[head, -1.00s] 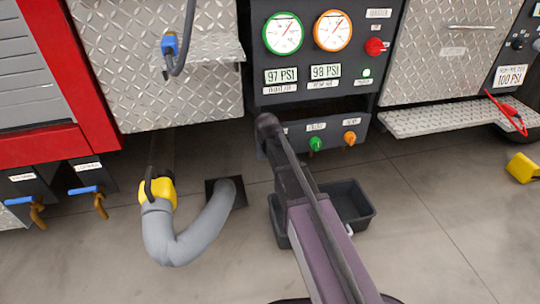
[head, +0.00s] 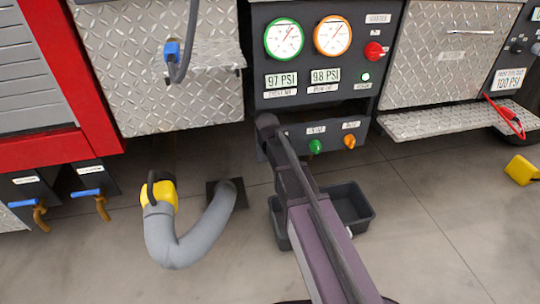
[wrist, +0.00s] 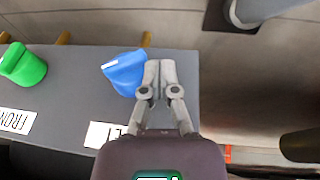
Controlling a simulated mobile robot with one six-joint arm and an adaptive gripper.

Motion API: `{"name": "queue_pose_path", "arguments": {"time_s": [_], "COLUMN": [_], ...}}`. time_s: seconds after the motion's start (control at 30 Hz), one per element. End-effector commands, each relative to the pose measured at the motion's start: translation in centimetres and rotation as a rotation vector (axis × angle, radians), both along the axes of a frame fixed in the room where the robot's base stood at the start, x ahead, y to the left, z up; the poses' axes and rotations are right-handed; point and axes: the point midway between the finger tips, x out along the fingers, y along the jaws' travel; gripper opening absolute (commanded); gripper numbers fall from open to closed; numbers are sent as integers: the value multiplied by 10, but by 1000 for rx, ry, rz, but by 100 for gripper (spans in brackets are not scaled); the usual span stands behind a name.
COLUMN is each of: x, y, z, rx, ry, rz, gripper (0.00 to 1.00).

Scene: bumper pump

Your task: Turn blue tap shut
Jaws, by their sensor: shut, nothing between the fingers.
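The blue tap (wrist: 125,72) shows in the wrist view as a rounded blue knob with a white mark at its left, on a grey panel (wrist: 75,75). My gripper (wrist: 160,66) is shut and empty, its fingertips just right of the blue tap. They are touching it or very close; I cannot tell which. A green tap (wrist: 22,66) sits further left on the same panel; it also shows in the head view (head: 315,146). In the head view my arm covers the left part of that panel, and I see neither the blue tap nor my gripper there.
An orange tap (head: 350,142) is right of the green one. A dark bin (head: 358,225) stands on the floor below the panel. A grey hose (head: 185,243) with a yellow coupling lies left. Two blue-handled valves (head: 88,191) are at the far left. The floor at right is mostly clear.

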Motion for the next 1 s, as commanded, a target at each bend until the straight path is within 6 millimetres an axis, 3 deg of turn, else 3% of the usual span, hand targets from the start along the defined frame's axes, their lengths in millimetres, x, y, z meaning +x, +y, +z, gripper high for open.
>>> {"name": "queue_pose_path", "arguments": {"time_s": [0.57, 1.0], "x": [0, -2], "y": [1, 17], "z": [5, 36], "rx": [0, -1], "ry": [0, 0], "rz": [-1, -1], "gripper": [0, 0]}}
